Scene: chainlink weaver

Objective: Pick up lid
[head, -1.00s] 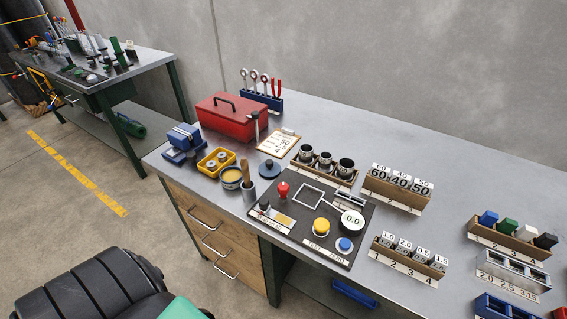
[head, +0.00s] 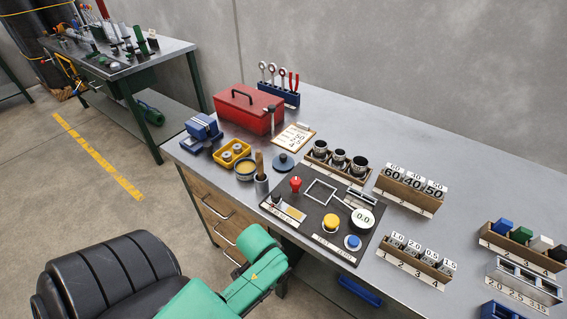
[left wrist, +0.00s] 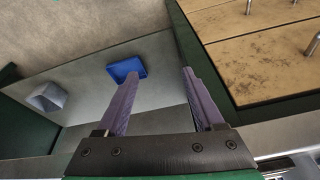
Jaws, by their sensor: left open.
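A dark blue-grey round lid (head: 284,162) with a small knob lies flat on the grey workbench, in front of the clipboard. An open round tin (head: 246,170) with yellowish contents stands to its left. My left arm comes in at the bottom left of the head view, below and in front of the bench; its gripper fingers cannot be made out there. In the left wrist view my left gripper (left wrist: 158,80) is open and empty, beside the wooden drawer fronts (left wrist: 262,55) and above the lower shelf. The lid is not in that view. My right gripper is not in view.
A yellow tray (head: 232,143) and a red toolbox (head: 244,112) are behind. A blue bin (left wrist: 127,69) sits on the lower shelf.

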